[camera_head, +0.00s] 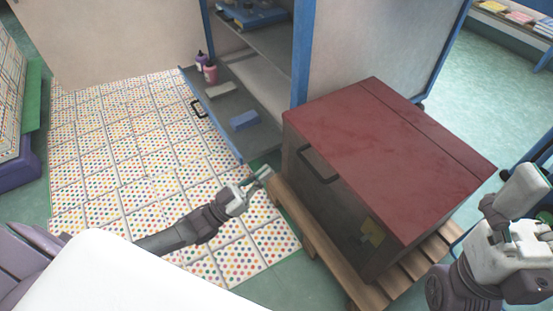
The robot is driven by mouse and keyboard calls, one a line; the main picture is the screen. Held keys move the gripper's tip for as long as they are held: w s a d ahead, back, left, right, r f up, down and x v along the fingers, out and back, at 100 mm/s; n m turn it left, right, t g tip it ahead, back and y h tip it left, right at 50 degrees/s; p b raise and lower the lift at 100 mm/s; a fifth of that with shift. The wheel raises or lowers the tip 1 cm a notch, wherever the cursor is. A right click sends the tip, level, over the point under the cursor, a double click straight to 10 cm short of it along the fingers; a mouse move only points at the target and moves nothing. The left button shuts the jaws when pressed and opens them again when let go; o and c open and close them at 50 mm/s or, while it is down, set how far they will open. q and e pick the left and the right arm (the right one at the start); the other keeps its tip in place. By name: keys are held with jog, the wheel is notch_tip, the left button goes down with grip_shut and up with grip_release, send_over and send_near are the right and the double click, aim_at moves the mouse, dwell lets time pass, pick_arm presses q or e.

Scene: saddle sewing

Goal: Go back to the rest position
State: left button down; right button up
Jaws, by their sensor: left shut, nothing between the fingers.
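My left gripper (262,177) is at the end of the arm coming in from the left. It is shut and empty, in front of the left edge of a dark box with a red lid (385,150). I cannot tell whether it touches the box or the pallet. My right arm (500,245) is folded up at the right edge, and its fingers are not visible.
The box stands on a wooden pallet (293,212). Behind it is a blue-framed cabinet with an open lower drawer (228,110) holding small bottles and blocks. Dotted tiles (120,150) cover the floor at left. A purple-and-green unit (20,165) stands far left.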

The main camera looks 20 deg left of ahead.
pick_arm(q)
jog(key=shift+s+a+f, duration=0.15)
jog(key=shift+s+a, duration=0.05)
jog(key=shift+s, duration=0.1)
